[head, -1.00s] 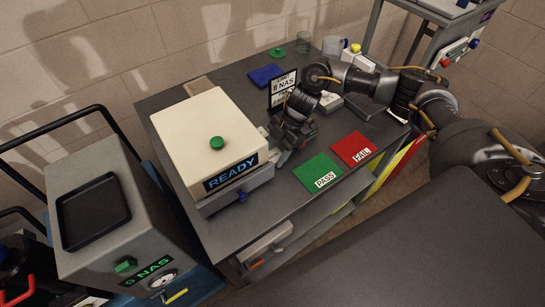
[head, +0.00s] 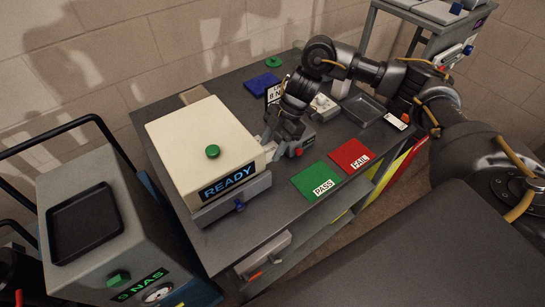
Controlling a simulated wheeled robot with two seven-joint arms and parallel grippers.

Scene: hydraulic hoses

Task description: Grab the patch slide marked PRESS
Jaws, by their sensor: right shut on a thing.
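My right gripper (head: 273,143) points down at the right side of the cream box with the READY display (head: 209,137), beside a small grey unit with a red button (head: 297,151). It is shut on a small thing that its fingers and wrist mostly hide. This seems to be the patch slide, but I cannot read any PRESS mark on it. I cannot tell whether the thing still touches the bench or the grey unit. My left gripper is not in view.
A green PASS card (head: 317,181) and a red FAIL card (head: 351,155) lie at the bench's front right. A grey machine (head: 95,230) stands left.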

